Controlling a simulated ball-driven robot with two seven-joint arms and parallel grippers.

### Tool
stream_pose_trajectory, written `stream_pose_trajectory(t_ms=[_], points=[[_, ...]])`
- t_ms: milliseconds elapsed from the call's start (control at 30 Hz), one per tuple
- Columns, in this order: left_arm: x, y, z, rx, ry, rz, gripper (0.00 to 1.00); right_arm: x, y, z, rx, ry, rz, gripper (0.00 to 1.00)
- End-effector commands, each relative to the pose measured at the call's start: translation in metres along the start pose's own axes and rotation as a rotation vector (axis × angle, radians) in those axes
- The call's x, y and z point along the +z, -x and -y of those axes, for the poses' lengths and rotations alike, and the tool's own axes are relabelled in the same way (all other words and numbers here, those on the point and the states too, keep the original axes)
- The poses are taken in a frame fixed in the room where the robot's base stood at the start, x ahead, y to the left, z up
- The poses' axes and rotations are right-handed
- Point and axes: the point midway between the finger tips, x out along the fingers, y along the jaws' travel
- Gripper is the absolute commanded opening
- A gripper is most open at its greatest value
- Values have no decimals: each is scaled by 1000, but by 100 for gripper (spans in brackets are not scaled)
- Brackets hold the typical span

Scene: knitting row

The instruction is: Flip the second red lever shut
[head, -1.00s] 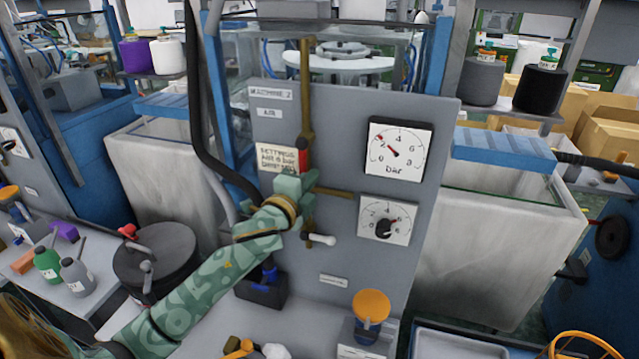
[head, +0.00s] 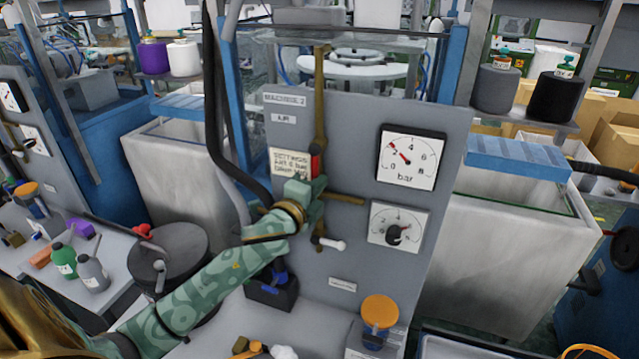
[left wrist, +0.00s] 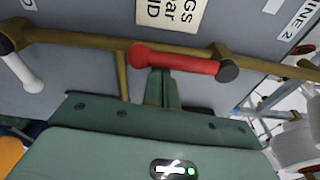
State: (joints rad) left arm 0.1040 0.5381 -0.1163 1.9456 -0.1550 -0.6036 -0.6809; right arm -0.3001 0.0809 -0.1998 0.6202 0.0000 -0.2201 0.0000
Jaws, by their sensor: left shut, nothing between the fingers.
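The red lever (head: 315,166) is on the vertical brass pipe (head: 320,95) of the grey panel marked Machine 2. It lies about in line with the pipe, and its lower end is partly behind my gripper. In the left wrist view the whole red lever (left wrist: 178,61) runs alongside the pipe, with a dark round pivot at its right end. My left gripper (head: 317,186) is shut and empty at the lever's lower part. Its closed green fingers (left wrist: 161,88) reach up to the lever's middle; I cannot tell whether they touch. My right gripper is not in view.
A brass side pipe (head: 345,199) and a white-handled valve (head: 332,243) sit close beside and below my gripper. Two dials, the upper one (head: 411,157) marked bar, are on the panel's right. A black hose (head: 215,110) hangs just left of my arm.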

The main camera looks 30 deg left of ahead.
Motion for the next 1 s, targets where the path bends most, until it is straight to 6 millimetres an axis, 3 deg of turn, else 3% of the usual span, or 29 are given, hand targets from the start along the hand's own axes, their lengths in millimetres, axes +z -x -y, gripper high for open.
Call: stream_pose_trajectory(t_ms=[367,1000], points=[[11,2,1,19,-124,2,0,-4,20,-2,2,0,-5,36],[53,7,10,100,-699,2,0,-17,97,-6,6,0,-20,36]])
